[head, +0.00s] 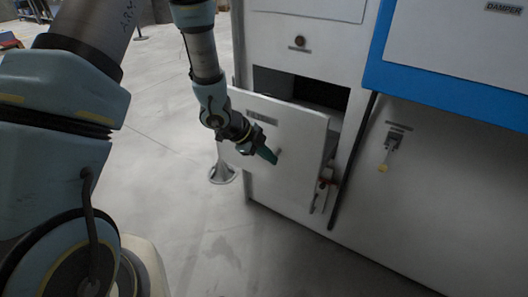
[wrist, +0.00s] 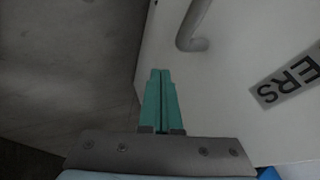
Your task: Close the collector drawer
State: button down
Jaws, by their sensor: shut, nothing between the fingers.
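The collector drawer (head: 300,130) is a white front panel standing out from the cabinet, with a dark opening (head: 320,92) visible above and behind it. A grey label and a small handle show on the panel. In the wrist view the drawer front (wrist: 240,55) fills the right side, with a curved grey handle (wrist: 192,38) and a label reading "ERS" (wrist: 290,80). My gripper (head: 272,159) is in front of the panel close to the handle. Its green fingers (wrist: 161,74) are together and empty. I cannot tell whether they touch the panel.
The white cabinet (head: 420,210) continues right, with a blue-framed panel (head: 440,95) marked "DAMPER" and a small latch with a yellow tip (head: 384,165). A grey cone-shaped foot (head: 222,173) stands on the floor left of the drawer. The concrete floor in front is clear.

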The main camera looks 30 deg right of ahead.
jog(key=shift+w+d+f+p, duration=0.3)
jog(key=shift+d+f, duration=0.25)
jog(key=shift+d, duration=0.45)
jog(key=shift+w+d+f+p, duration=0.3)
jog(key=shift+d+f, duration=0.2)
jog(key=shift+d, duration=0.5)
jog(key=shift+w+d+f+p, duration=0.3)
jog(key=shift+d+f, duration=0.25)
jog(key=shift+d, duration=0.45)
jog(key=shift+d, duration=0.1)
